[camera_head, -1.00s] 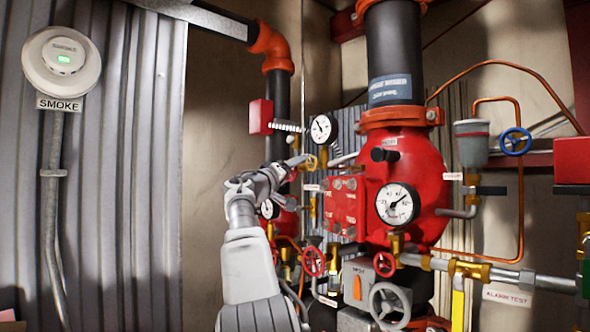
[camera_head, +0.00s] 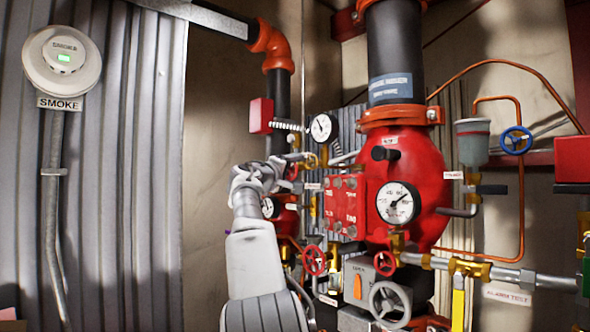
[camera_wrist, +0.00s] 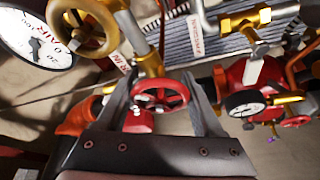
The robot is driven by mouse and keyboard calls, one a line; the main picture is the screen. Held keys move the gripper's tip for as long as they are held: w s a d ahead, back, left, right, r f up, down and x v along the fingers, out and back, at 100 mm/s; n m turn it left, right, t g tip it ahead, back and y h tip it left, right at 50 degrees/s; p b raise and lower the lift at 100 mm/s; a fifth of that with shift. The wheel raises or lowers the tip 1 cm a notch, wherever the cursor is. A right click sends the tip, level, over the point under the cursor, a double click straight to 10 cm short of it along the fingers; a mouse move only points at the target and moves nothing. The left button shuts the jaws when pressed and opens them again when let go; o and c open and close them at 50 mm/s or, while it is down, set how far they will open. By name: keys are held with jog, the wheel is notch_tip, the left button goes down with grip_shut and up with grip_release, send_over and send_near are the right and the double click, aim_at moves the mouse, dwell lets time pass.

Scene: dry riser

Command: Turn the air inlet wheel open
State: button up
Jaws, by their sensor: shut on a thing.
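A small red handwheel (camera_wrist: 160,93) sits on a brass valve stem, between the two fingers of my gripper (camera_wrist: 163,98) in the wrist view. The gripper is shut on this wheel, one finger at each side of its rim. A white tag beside the stem reads partly "R IN", which fits the air inlet; the rest is hidden. In the head view my gripper (camera_head: 288,167) is at the end of my raised arm, and the red wheel (camera_head: 293,171) shows small and partly covered there.
A brass-yellow wheel (camera_wrist: 84,27) is close by, above left of the red one. A white gauge (camera_wrist: 35,38) is at the left. The large red valve body (camera_head: 405,170) and its pipes crowd the right. The corrugated wall with the smoke detector (camera_head: 63,55) is left.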

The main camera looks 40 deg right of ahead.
dwell(0.3)
jog(key=o, duration=1.4)
jog(key=shift+s+a+f+b, duration=0.1)
jog(key=shift+a+f+b, duration=0.1)
jog(key=shift+a+b, duration=0.3)
jog(key=b+v, duration=0.9)
jog(key=v, duration=0.7)
jog(key=shift+s+a+r+b, duration=0.1)
jog(key=shift+s+a+b, duration=0.05)
jog(key=shift+b, duration=0.15)
